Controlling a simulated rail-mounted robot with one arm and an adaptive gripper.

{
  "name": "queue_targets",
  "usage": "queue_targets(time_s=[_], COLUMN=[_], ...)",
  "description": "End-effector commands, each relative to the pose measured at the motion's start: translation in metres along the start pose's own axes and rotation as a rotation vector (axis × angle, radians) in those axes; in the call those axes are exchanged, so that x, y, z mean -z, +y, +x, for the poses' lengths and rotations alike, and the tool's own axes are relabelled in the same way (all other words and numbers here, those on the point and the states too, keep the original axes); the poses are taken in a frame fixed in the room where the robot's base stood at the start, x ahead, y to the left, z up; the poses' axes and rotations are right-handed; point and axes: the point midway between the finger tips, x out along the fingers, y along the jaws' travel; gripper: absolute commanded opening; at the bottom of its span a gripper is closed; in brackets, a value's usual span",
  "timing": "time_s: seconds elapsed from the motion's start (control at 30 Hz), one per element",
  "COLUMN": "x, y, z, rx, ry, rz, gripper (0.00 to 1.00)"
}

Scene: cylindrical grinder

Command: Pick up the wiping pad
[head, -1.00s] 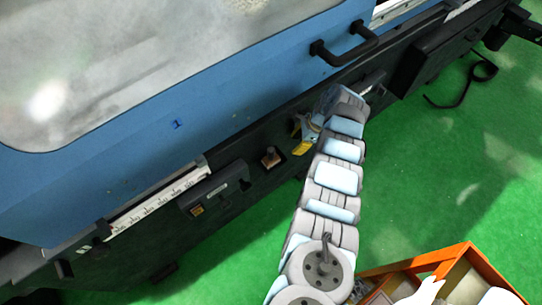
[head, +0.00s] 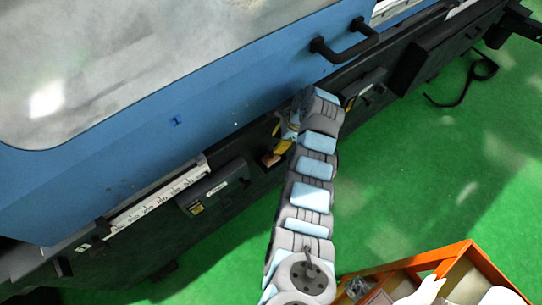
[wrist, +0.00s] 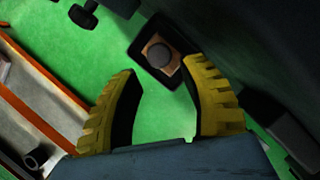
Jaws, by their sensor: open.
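A small tan block with a dark round knob, which looks like the wiping pad (wrist: 152,44), sits on a black plate in the wrist view, ahead of and between my fingertips. In the head view the pad (head: 268,161) is on the machine's dark front ledge, partly covered by my gripper (head: 283,140). In the wrist view my gripper (wrist: 167,76) has its two yellow ribbed fingers wide apart with nothing between them. The pad is apart from the fingers.
The blue machine door (head: 230,90) with a black handle (head: 345,42) rises behind the ledge. A grey labelled box (head: 213,188) and a ruled scale (head: 155,205) lie left of the pad. An orange-rimmed crate (head: 455,252) stands at lower right. Green floor is open.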

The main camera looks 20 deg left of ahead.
Motion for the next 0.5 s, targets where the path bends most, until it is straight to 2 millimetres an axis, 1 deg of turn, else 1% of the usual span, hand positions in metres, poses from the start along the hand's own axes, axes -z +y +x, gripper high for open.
queue_targets(time_s=[0.1, 0.4, 0.5], x=[-0.006, -0.004, -0.004], y=[0.0, 0.0, 0.001], z=[0.004, 0.044, 0.051], rx=[-0.001, -0.002, -0.002], ry=[-0.002, -0.001, 0.0], rz=[-0.001, -0.001, -0.001], gripper=[0.43, 0.43, 0.43])
